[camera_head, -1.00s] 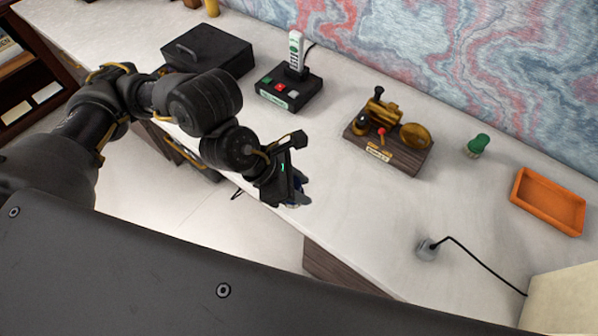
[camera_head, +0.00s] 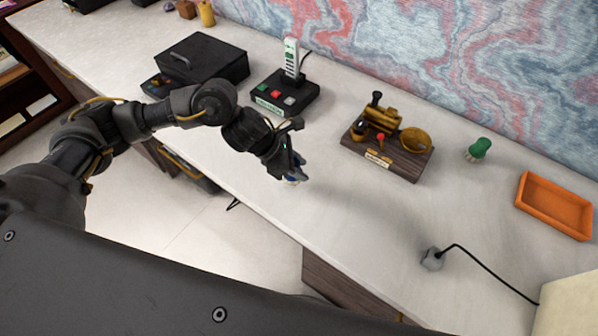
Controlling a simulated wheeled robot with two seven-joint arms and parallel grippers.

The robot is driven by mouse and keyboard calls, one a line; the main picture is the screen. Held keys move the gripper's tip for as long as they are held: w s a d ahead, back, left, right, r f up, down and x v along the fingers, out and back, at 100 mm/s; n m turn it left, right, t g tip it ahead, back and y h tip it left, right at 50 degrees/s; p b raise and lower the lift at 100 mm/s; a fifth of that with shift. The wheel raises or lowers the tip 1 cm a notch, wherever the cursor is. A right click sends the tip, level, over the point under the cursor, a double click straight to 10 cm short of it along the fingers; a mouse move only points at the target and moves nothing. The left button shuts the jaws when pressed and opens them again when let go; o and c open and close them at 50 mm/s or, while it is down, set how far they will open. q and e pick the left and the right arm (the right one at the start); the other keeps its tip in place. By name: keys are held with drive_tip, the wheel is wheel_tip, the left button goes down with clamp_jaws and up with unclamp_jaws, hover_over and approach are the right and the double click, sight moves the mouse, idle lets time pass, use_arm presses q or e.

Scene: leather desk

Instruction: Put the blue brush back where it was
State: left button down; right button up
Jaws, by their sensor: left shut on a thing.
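My left gripper (camera_head: 296,172) is over the front part of the desk, left of the wooden stand. It is shut on a small blue thing with a pale lower part, which I take to be the blue brush (camera_head: 292,182). The fingers hide most of the brush. I cannot tell whether the brush touches the desk top. A green brush (camera_head: 478,149) stands upright at the right, between the wooden stand and the orange tray (camera_head: 555,206). The orange tray looks empty. My right gripper is not in view.
A wooden stand with brass parts (camera_head: 388,148) is right of my gripper. A black button box with a white remote (camera_head: 285,95) and a black case (camera_head: 203,58) stand behind the arm. A grey plug with a black cable (camera_head: 432,259) lies at front right. The desk (camera_head: 370,215) is clear between.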

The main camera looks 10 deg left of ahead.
use_arm(q)
wheel_tip(320, 180, down, 2)
drive_tip(key=shift+f+p, duration=0.2)
drive_tip(key=shift+p, duration=0.3)
drive_tip(key=shift+f, duration=0.45)
drive_tip(key=shift+f, duration=0.1)
drive_tip(key=c, duration=1)
unclamp_jaws()
drive_tip(key=shift+o, duration=0.2)
